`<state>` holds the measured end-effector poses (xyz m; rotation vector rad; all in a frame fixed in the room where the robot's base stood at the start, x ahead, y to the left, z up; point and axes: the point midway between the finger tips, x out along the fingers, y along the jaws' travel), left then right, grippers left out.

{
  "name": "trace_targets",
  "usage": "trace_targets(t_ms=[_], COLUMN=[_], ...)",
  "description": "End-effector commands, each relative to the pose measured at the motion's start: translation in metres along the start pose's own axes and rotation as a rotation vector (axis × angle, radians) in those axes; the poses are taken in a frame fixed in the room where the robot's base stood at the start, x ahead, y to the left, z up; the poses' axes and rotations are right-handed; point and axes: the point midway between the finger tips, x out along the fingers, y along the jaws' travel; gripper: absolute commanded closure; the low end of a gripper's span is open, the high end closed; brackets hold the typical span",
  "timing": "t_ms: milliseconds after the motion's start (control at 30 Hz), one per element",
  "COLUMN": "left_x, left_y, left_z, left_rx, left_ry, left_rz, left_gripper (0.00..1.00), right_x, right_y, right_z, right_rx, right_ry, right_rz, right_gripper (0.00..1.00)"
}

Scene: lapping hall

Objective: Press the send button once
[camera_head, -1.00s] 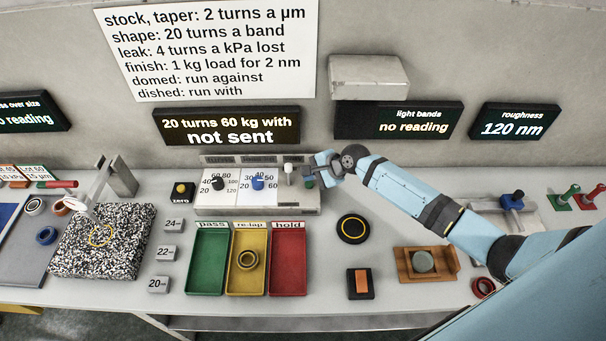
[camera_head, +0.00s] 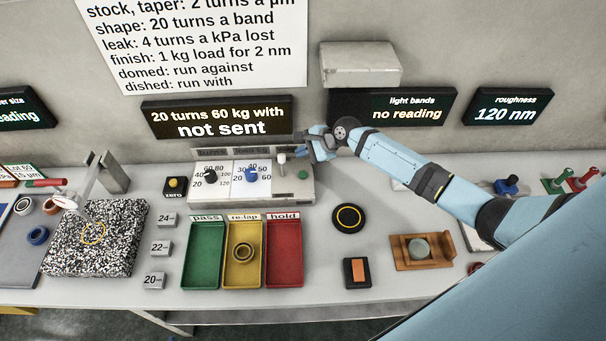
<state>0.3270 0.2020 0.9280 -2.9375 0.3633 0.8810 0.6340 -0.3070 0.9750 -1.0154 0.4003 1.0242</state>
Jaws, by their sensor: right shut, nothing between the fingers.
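The control box (camera_head: 262,195) stands at the back of the bench, with a black knob (camera_head: 210,177), a blue knob (camera_head: 251,175) and a white-tipped lever (camera_head: 281,160). A small green button (camera_head: 303,174) sits at its right end; I can read no send label on it. My right gripper (camera_head: 303,142) is shut and empty. It shows just above the green button in the picture, near the lever, apart from the button. The display (camera_head: 219,118) behind reads "20 turns 60 kg with not sent". My left gripper is not in view.
Green (camera_head: 203,283), yellow (camera_head: 242,283) and red (camera_head: 284,283) trays stand in front of the box; a ring lies in the yellow one. A round black pad (camera_head: 348,228) and an orange switch (camera_head: 357,272) are to the right. A grey block (camera_head: 360,65) is above the displays.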

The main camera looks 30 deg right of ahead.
Motion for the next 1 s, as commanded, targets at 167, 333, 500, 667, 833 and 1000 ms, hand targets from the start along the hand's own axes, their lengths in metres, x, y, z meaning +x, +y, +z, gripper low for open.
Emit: trace_targets(t_ms=[167,333,500,667,833,1000], left_x=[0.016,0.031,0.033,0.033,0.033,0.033], left_y=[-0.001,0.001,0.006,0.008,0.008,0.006], left_z=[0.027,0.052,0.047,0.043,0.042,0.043], left_rx=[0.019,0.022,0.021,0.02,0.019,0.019], left_ry=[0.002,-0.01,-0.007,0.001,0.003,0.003], left_rz=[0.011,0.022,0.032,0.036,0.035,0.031], left_gripper=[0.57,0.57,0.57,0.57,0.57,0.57], right_x=[0.022,0.037,0.045,0.049,0.048,0.048], right_y=[0.016,0.027,0.033,0.035,0.035,0.035], right_z=[-0.016,-0.027,-0.033,-0.036,-0.035,-0.035], right_rx=[-0.002,-0.002,0.001,0.0,0.0,0.0], right_ry=[0.0,0.001,-0.001,0.0,0.0,0.0], right_rz=[0.0,0.0,0.0,0.0,0.0,0.0], right_gripper=[1.0,1.0,1.0,1.0,1.0,1.0])
